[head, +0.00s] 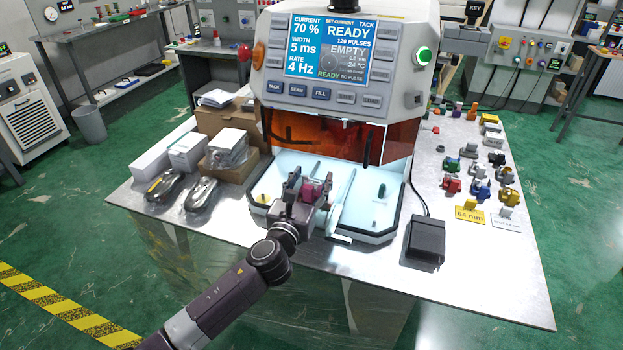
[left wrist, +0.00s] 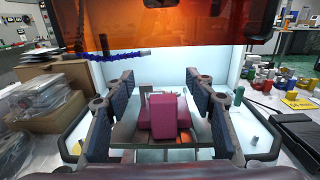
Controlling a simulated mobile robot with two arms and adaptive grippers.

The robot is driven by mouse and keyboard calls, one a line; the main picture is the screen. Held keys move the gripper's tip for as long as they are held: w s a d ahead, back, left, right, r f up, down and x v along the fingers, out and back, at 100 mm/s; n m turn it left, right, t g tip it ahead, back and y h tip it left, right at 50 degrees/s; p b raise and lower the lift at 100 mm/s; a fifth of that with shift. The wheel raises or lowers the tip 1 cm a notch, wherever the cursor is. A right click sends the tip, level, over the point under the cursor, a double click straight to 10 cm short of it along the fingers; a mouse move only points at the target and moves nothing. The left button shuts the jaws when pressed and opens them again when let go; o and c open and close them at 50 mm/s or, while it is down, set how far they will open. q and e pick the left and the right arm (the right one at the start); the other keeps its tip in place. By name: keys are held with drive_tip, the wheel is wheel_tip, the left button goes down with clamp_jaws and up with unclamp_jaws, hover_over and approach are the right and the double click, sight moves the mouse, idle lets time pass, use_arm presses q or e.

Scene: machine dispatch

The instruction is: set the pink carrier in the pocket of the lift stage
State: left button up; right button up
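The pink carrier (head: 315,193) is inside the lit chamber of the machine, at the front middle. In the left wrist view the pink carrier (left wrist: 165,118) stands upright on a grey plate, likely the lift stage (left wrist: 122,133). My left gripper (head: 309,184) reaches into the chamber from the front. In the left wrist view its two fingers (left wrist: 158,88) are spread on either side of the carrier, with a visible gap on both sides. The carrier's lower part and the pocket are largely hidden, so I cannot tell how it is seated. My right gripper is not in view.
The machine's panel (head: 333,52) reads READY and EMPTY. An orange shield (head: 340,138) hangs above the chamber opening. Boxes (head: 228,150) stand left of it. A black pedal (head: 425,240) and several coloured carriers (head: 480,188) are on the right of the table.

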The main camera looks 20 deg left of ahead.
use_arm(q)
drive_tip(key=shift+s+r, duration=0.1)
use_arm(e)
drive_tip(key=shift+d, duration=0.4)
use_arm(q)
drive_tip(key=shift+s, duration=0.35)
drive_tip(key=s+b, duration=0.1)
drive_tip(key=s, duration=1)
drive_tip(key=shift+s, duration=0.1)
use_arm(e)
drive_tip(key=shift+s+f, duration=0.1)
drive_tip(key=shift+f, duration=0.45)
use_arm(q)
drive_tip(key=shift+a, duration=0.1)
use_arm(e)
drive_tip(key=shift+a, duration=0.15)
